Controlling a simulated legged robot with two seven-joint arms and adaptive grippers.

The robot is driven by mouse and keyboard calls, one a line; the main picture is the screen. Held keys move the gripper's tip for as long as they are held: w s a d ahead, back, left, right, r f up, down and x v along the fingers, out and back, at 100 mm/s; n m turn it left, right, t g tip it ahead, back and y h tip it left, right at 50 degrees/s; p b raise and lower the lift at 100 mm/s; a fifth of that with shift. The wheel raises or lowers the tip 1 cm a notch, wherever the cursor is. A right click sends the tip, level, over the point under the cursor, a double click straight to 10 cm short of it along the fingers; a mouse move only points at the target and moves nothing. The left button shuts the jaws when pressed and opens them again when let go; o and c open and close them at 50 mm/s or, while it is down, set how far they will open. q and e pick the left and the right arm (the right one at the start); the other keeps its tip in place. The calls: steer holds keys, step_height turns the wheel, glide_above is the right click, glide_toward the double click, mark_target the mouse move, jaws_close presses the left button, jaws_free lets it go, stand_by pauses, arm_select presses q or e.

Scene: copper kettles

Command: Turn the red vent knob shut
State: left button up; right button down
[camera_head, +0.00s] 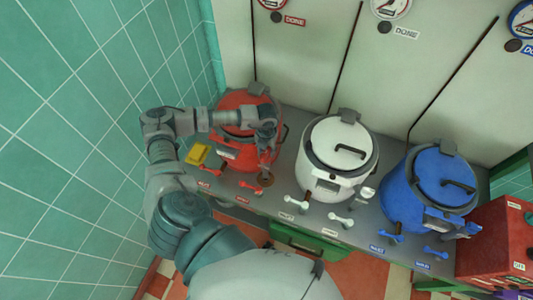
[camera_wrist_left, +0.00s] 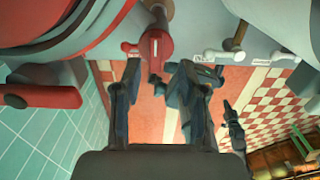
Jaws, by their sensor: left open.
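The red kettle (camera_head: 238,103) stands at the left end of the grey bench, partly hidden by my left arm. Two red knobs with handles sit at the bench front below it, a left one (camera_head: 210,171) and a right one (camera_head: 250,188). Their small labels are too blurred to read, so I cannot tell which is the vent knob. My left gripper (camera_head: 267,150) is over the kettle's right front side. In the left wrist view its open fingers (camera_wrist_left: 157,72) point at a red knob (camera_wrist_left: 155,42), which shows beyond and between the fingertips. I see no clear contact.
A white kettle (camera_head: 335,153) and a blue kettle (camera_head: 430,185) stand to the right, with white and blue knobs before them. A yellow block (camera_head: 198,154) lies left of the red kettle. A red box (camera_head: 495,240) is at far right. A tiled wall (camera_head: 70,130) bounds the left.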

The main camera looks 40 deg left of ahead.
mark_target(265, 154)
arm_select(q)
steer(key=f, duration=0.3)
steer(key=shift+a+f, duration=0.3)
steer(key=shift+a, duration=0.1)
steer(key=shift+a+f, duration=0.25)
steer(key=shift+f, duration=0.05)
steer(key=shift+d+r, duration=0.1)
steer(key=shift+d, duration=0.35)
steer(key=c, duration=0.8)
arm_select(e)
steer(key=shift+r, duration=0.1)
